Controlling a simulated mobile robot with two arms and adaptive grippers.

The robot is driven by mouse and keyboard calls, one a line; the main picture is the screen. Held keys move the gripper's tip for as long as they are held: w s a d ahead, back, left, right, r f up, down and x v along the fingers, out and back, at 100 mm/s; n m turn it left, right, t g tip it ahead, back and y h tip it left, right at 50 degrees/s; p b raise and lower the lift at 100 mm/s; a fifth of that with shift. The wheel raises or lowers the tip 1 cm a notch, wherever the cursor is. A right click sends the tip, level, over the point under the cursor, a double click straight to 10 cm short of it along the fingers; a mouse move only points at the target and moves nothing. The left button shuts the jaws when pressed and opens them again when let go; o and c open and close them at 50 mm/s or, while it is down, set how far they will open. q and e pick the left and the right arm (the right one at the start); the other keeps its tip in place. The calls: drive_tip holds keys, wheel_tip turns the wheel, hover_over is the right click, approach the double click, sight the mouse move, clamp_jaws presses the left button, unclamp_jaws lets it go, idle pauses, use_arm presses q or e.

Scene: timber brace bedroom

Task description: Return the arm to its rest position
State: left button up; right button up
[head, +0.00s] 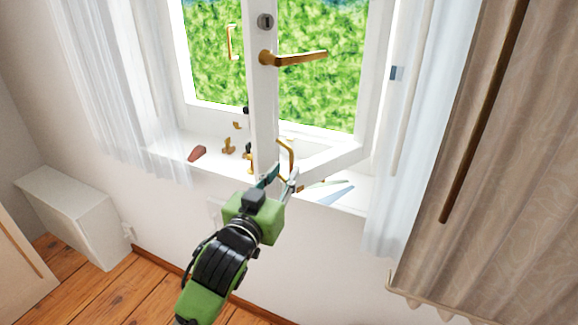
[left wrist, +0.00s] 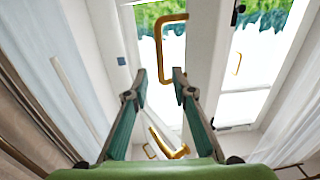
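My left gripper (head: 281,177) is at the end of the green arm in the head view, in front of the windowsill. In the left wrist view its two fingers (left wrist: 160,78) stand apart, with nothing held. A brass handle (head: 288,153) on the white window sash (head: 262,110) is just beyond the fingertips; in the left wrist view the handle (left wrist: 160,50) shows in line with the gap between them. I cannot tell whether they touch. The sash stands swung inward. My right gripper is in neither view.
The sill (head: 172,149) carries a reddish-brown piece (head: 197,153) and small brass fittings (head: 229,146). A pale blue flat piece (head: 337,196) lies at its right. Sheer curtains (head: 120,80) and a beige curtain (head: 515,170) flank the window. A white box-like unit (head: 75,215) stands left. Floor shows below.

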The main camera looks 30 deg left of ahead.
use_arm(q)
drive_tip(key=shift+s+d, duration=0.1)
drive_tip(key=shift+s, duration=0.85)
drive_tip(key=shift+f, duration=0.1)
wheel_tip(320, 180, down, 30)
drive_tip(key=w+d+r+m+g+b, duration=0.1)
drive_tip(key=w+g+b, duration=0.15)
drive_tip(key=g, duration=0.25)
drive_tip(key=s+d+f+m+g+h+b, duration=0.15)
drive_tip(key=s+f, duration=0.35)
drive_tip(key=f, duration=0.7)
drive_tip(key=s+f+n+g, duration=0.1)
drive_tip(key=s+f+g, duration=0.25)
drive_tip(key=f, duration=0.85)
drive_tip(key=s+f+g+b, duration=0.1)
drive_tip(key=s+f+g, duration=0.1)
drive_tip(key=s+f, duration=0.7)
drive_tip(key=s+d+f+m+g, duration=0.1)
drive_tip(key=s+f+g, duration=0.1)
drive_tip(key=s+f, duration=0.7)
drive_tip(key=s+f+m+g+b, duration=0.1)
drive_tip(key=s+f+g, duration=0.2)
drive_tip(key=s+f, duration=0.6)
drive_tip(key=s, duration=1.2)
drive_tip(key=shift+s+d+f+b, duration=0.3)
drive_tip(key=shift+s+f+b, duration=0.05)
drive_tip(key=shift+s, duration=0.05)
